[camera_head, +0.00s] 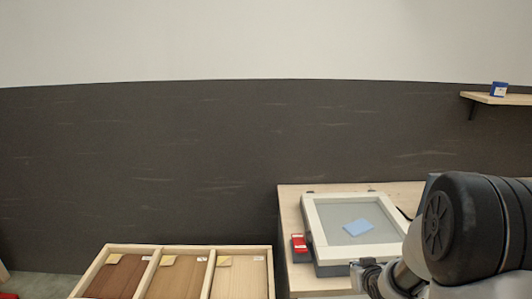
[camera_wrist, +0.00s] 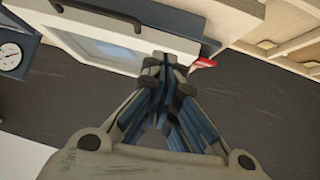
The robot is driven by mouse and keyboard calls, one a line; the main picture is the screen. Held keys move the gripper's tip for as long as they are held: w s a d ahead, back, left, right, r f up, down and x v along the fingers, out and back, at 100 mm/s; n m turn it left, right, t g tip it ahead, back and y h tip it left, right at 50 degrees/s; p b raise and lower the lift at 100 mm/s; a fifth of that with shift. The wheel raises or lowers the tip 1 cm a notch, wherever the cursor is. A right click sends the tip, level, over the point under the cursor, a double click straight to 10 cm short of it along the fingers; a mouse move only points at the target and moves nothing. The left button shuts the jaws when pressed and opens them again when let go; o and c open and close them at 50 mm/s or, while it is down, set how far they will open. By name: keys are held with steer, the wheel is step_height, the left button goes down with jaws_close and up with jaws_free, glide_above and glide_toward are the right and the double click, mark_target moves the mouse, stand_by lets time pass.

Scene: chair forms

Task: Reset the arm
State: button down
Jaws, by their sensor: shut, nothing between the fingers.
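My gripper (camera_wrist: 164,62) is in the wrist view, pointing toward the top of the picture. Its fingers are together with nothing between them. In the head view my arm fills the lower right, and the fingertips cannot be made out there. Beyond the fingers in the wrist view is a framed box (camera_wrist: 125,40) with a pale frame. It also shows in the head view (camera_head: 312,222), with a grey panel and a light blue piece (camera_head: 358,227) on it. I cannot tell whether my fingers touch the box; they overlap its edge in the wrist view.
The box stands on a wooden table (camera_head: 291,203). A red item (camera_head: 299,243) lies at its left side. A wooden tray (camera_head: 152,261) with three compartments is at the lower left. A shelf (camera_head: 510,99) with a blue box (camera_head: 499,89) is at the upper right. A round gauge (camera_wrist: 11,60) shows in the wrist view.

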steer(key=s+a+r+g, duration=0.2)
steer(key=s+a+r, duration=0.2)
steer(key=s+r, duration=0.45)
steer(key=s+a+r+g, duration=0.1)
steer(key=s+a+r, duration=0.1)
steer(key=s, duration=0.6)
steer(key=s+a+r+g, duration=0.1)
steer(key=s+a+r, duration=0.2)
steer(key=s, duration=0.5)
steer(key=s+a+r+g+y, duration=0.1)
steer(key=s+a+r, duration=0.2)
steer(key=s, duration=0.5)
steer(key=shift+s+a+r, duration=0.15)
steer(key=shift+a+r, duration=0.05)
steer(key=shift+a, duration=0.4)
